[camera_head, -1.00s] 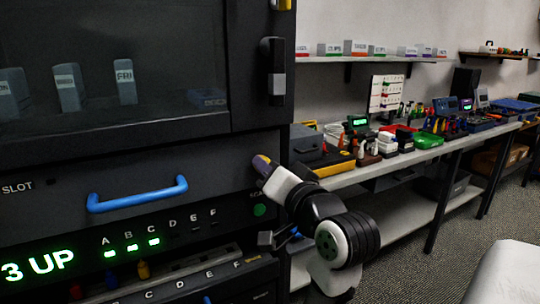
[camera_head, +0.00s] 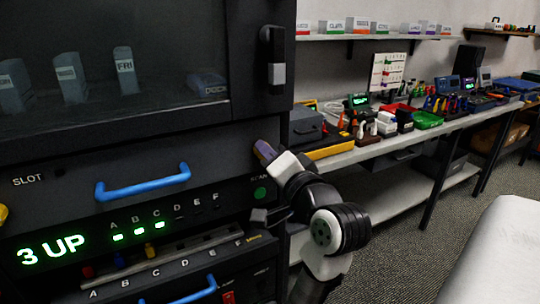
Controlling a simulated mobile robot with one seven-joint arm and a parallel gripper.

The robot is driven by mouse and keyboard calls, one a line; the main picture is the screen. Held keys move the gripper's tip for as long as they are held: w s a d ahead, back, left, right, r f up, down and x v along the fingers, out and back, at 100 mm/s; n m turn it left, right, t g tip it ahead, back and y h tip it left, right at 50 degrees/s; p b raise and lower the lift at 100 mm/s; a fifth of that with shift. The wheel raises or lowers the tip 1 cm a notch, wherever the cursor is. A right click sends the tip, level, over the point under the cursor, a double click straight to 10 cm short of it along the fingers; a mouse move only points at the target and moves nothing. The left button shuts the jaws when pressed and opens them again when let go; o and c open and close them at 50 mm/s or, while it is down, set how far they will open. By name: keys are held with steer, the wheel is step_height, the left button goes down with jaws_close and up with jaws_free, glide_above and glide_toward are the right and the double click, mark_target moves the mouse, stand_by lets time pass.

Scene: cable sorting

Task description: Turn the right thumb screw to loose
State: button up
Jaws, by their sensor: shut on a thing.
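My gripper (camera_head: 265,152) is at the right end of the dark drawer panel (camera_head: 228,155), to the right of the blue handle (camera_head: 143,184). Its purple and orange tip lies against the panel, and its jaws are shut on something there. The right thumb screw is not visible; the gripper covers the spot where it holds. A yellow knob (camera_head: 3,213) shows partly at the left picture edge, level with the lower edge of the panel.
A black latch (camera_head: 274,65) hangs on the cabinet door above my gripper. A lit "3 UP" display (camera_head: 52,248) and a green button (camera_head: 260,193) are below. A workbench (camera_head: 350,157) with tools runs along the right.

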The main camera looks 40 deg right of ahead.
steer(key=o, duration=1)
steer(key=shift+c, duration=0.2)
steer(key=b+v, duration=0.1)
steer(key=v, duration=1.2)
steer(key=shift+s, duration=0.35)
steer(key=shift+s, duration=0.1)
